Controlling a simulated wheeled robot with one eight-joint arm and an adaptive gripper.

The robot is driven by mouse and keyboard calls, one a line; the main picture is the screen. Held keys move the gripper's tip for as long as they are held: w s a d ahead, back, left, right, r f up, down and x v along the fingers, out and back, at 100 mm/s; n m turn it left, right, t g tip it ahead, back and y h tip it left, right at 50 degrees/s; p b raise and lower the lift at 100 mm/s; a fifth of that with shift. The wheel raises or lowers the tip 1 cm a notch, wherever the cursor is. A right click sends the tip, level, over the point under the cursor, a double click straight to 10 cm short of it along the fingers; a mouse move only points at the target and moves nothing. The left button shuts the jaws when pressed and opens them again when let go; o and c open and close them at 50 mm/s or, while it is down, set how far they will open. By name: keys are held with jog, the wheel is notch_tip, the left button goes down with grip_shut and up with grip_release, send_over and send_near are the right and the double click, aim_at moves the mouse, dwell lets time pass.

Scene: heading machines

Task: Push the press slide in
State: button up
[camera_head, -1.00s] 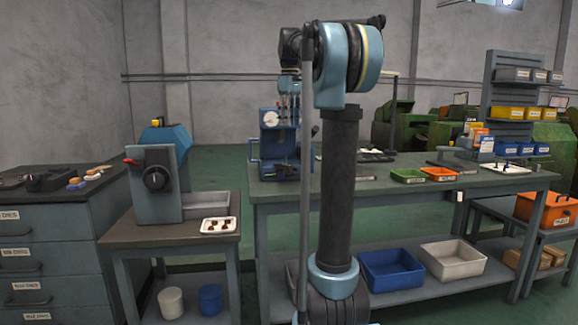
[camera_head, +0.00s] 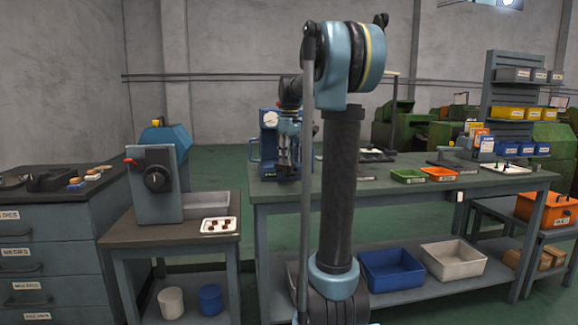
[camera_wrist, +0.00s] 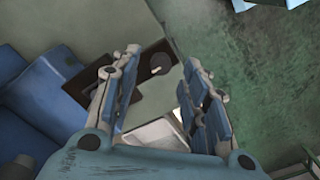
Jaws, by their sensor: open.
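The blue press (camera_head: 268,128) with a round white dial stands at the left end of the long workbench. My gripper (camera_head: 287,172) points down in front of it and hides part of it. In the wrist view my gripper (camera_wrist: 161,58) is open with nothing held between its fingers. A blue body, probably the press (camera_wrist: 40,105), fills the left of that view. A dark flat part with a round grey piece (camera_wrist: 160,64) shows between and beyond the fingers. I cannot tell whether this is the press slide or how far out it stands.
The workbench (camera_head: 400,205) carries a green bin (camera_head: 408,176) and an orange bin (camera_head: 440,174) to the right. A smaller table with a grey machine (camera_head: 155,185) and a white tray (camera_head: 219,226) stands left. Green floor shows at the right of the wrist view.

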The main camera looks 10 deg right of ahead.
jog(key=shift+f, duration=1.25)
jog(key=shift+c, duration=0.2)
grip_shut()
jog(key=shift+w, duration=4.35)
jog(key=shift+o, duration=0.2)
grip_release()
jog(key=shift+r, duration=0.1)
notch_tip(320, 180, up, 12)
